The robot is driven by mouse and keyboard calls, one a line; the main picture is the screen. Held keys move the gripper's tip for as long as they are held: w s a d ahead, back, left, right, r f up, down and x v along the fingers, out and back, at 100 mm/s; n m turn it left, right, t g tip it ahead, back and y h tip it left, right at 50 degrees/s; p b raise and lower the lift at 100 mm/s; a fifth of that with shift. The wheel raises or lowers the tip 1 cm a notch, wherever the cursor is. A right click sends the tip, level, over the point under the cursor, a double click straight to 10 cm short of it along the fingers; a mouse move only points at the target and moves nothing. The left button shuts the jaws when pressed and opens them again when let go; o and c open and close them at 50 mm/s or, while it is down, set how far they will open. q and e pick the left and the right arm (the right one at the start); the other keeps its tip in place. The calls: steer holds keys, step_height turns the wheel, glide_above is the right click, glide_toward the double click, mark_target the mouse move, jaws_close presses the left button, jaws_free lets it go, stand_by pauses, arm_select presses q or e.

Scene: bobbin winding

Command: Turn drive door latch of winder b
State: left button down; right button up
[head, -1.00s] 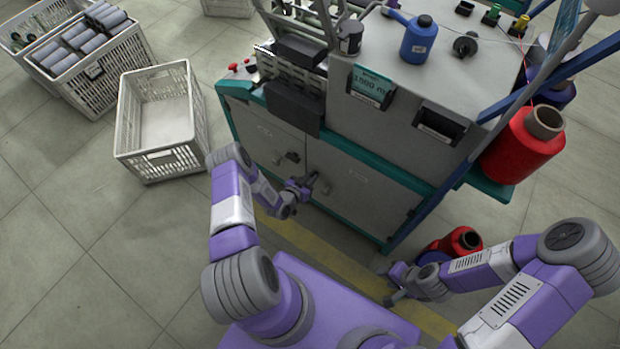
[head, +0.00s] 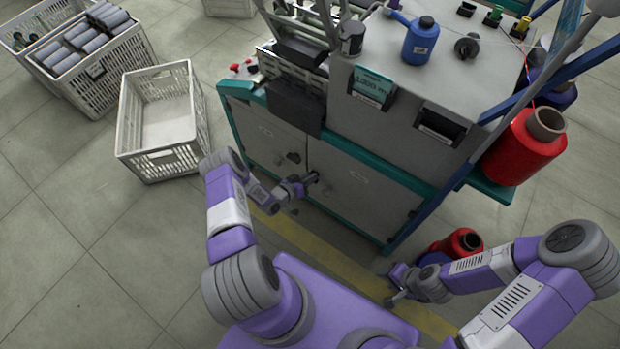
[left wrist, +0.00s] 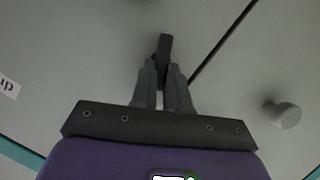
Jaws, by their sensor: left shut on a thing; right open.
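The winder (head: 400,110) stands ahead with two grey lower doors, the left door (head: 268,135) and the right door (head: 365,190). The fingers partly hide the latch. My right gripper (head: 392,284) is open and empty, low at the right, away from the doors.
A red spool (head: 463,243) lies near the floor beyond my right gripper. An empty white crate (head: 130,130) stands left of the winder, with a crate of bobbins (head: 72,82) behind it. A large red cone (head: 522,147) stands at the right.

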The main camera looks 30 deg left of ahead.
arm_select(q)
steer(key=n+h, duration=0.1)
steer(key=n, duration=0.2)
steer(key=f+n+t+h, duration=0.1)
steer(key=n+h, duration=0.1)
steer(key=n, duration=0.1)
steer(key=a+n+t+h, duration=0.1)
steer(key=n, duration=0.2)
steer(key=shift+f+n+h, duration=0.3)
steer(key=shift+n, duration=0.1)
stand_by(0.6)
steer(key=c, duration=1.1)
jaws_free()
steer(key=v, duration=0.7)
steer(key=shift+s+f, duration=0.15)
steer(key=shift+s, duration=0.1)
